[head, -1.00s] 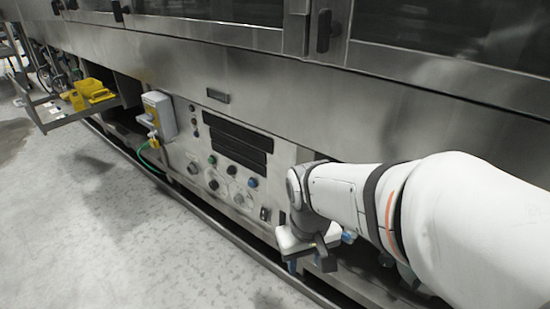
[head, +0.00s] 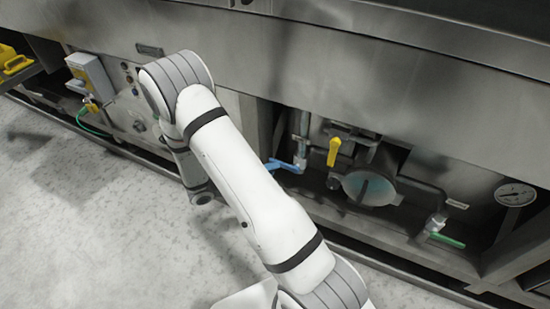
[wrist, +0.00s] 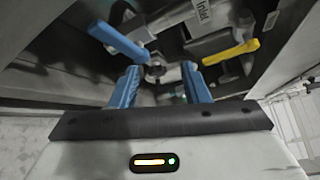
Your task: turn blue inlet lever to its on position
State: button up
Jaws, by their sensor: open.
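The blue inlet lever (head: 284,165) sticks out from a pipe valve in the open bay at the middle of the head view, partly behind my arm. It also shows in the wrist view (wrist: 118,40) at the upper left, as a flat blue handle running down toward its pivot. A label reading "Inlet" (wrist: 203,12) is close to the piping. My gripper (wrist: 160,66) is open, with its two blue fingers apart and nothing between them. The lever appears beyond the left finger, and no contact is visible. The gripper is hidden in the head view.
A yellow lever (head: 334,151) is right of the blue one and also shows in the wrist view (wrist: 231,52). A round glass port (head: 372,188), green lever (head: 447,240) and gauge (head: 516,194) are farther right. The floor in front is clear.

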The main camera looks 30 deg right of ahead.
aim_at(283, 165)
notch_tip(283, 165, down, 5)
jog(key=w+a+n+t+h, duration=0.1)
jog(key=w+a+n+t, duration=0.15)
jog(key=n+t, duration=0.35)
jog(key=shift+n+g, duration=0.7)
jog(key=shift+n, duration=0.2)
jog(key=b+x, duration=0.1)
jog(key=x, duration=0.7)
jog(key=shift+w+d+r, duration=0.1)
jog(key=shift+w+d, duration=0.1)
jog(key=shift+w, duration=0.1)
grip_shut()
jog(key=shift+a, duration=0.15)
